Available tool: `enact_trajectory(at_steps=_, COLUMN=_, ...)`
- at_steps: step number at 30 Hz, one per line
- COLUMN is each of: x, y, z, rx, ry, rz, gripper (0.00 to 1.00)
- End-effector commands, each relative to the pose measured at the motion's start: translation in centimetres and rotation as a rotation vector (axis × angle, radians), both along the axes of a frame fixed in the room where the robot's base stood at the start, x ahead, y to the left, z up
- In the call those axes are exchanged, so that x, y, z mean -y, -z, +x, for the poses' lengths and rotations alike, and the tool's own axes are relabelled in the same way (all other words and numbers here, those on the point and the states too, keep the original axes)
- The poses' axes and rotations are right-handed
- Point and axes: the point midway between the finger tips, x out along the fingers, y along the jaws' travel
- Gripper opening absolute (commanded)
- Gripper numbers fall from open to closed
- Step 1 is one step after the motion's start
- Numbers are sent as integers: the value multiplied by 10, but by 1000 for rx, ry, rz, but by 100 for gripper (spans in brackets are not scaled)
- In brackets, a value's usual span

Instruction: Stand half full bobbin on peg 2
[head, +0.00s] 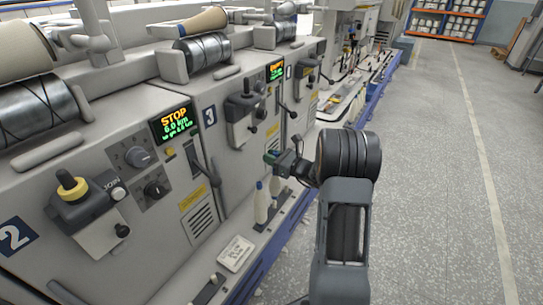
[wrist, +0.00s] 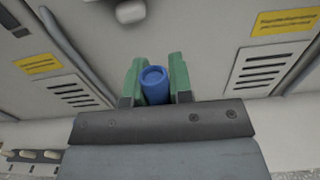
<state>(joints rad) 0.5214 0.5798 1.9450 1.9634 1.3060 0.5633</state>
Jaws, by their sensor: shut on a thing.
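My gripper (wrist: 154,82) has green fingers, shut on either side of a blue tube end (wrist: 154,88) in the wrist view. The rest of that bobbin is hidden below the gripper's body, so how much yarn it carries cannot be told there. In the head view, my gripper (head: 274,159) is beside the machine front, above the low ledge. A pale bobbin (head: 262,204) stands upright left of and below the gripper. A second pale shape under the gripper is partly hidden by it. A short dark peg or knob (head: 214,279) shows at the ledge's near end. Peg numbers are not readable.
The grey machine front (head: 150,215) rises close on the left, with knobs and levers jutting out. A white card (head: 236,254) lies on the ledge. Several pale rounded pieces (wrist: 30,156) show at the wrist view's lower left. The floor (head: 430,200) at right is clear.

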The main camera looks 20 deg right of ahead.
Motion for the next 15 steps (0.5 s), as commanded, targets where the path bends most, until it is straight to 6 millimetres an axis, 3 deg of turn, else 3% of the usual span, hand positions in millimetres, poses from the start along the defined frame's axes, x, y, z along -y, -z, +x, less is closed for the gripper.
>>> enact_trajectory(at_steps=15, x=-1, y=46, z=0, rx=-1, ry=-1, rz=2, gripper=0)
